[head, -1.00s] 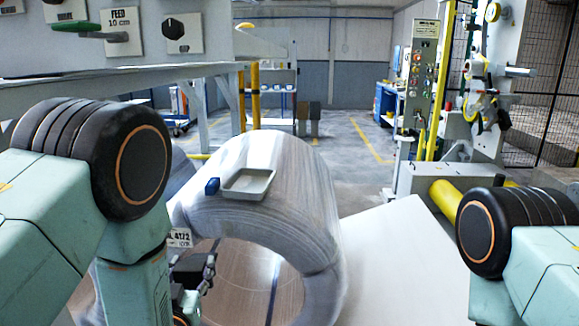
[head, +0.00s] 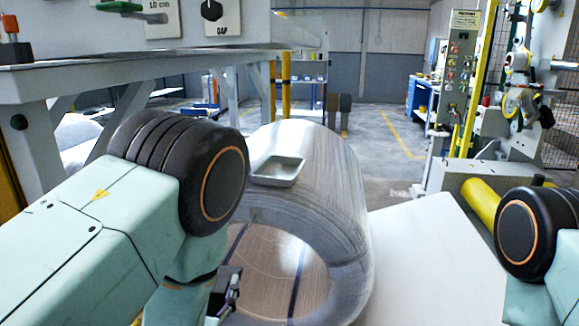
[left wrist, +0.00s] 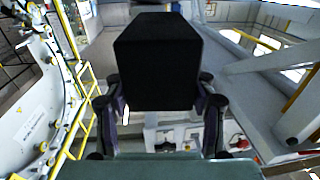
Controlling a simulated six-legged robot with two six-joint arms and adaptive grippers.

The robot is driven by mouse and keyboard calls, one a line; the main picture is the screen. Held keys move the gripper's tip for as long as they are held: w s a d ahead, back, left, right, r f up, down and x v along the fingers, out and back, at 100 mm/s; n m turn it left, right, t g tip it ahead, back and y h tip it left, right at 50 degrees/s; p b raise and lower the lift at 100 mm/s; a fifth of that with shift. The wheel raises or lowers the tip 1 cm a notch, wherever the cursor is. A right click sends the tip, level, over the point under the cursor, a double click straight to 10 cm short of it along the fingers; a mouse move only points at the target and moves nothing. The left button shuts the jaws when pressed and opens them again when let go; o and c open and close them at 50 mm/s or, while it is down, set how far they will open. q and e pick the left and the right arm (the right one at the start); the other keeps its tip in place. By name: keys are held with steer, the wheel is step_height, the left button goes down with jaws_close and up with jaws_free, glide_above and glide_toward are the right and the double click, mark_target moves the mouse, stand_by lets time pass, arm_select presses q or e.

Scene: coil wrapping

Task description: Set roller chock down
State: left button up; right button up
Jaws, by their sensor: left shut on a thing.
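The roller chock appears as a black block (left wrist: 157,62) in the left wrist view. My left gripper (left wrist: 160,102) is shut on it, with a finger at each side. In the head view the left gripper (head: 224,298) hangs low, in front of the left part of the coil's opening, partly hidden by my own arm. The held block is hard to make out there. My right gripper is out of view; only part of my right arm shows at the right edge.
A large wire-grey coil (head: 335,190) stands in the middle. A shallow grey tray (head: 275,183) rests on top of it. A pale flat panel (head: 435,260) lies to its right, beside a yellow roller (head: 480,203). A grey machine table (head: 130,65) with controls stands at upper left.

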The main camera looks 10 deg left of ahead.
arm_select(q)
steer(key=w+r+p, duration=0.1)
steer(key=w+r, duration=0.2)
steer(key=w, duration=0.8)
steer(key=w+r+m+h+p, duration=0.1)
steer(key=w+r, duration=0.2)
steer(key=w, duration=0.8)
steer(key=shift+w+r+h, duration=0.15)
steer(key=shift+h, duration=0.15)
steer(key=shift+a+r, duration=0.1)
steer(key=shift+a, duration=0.05)
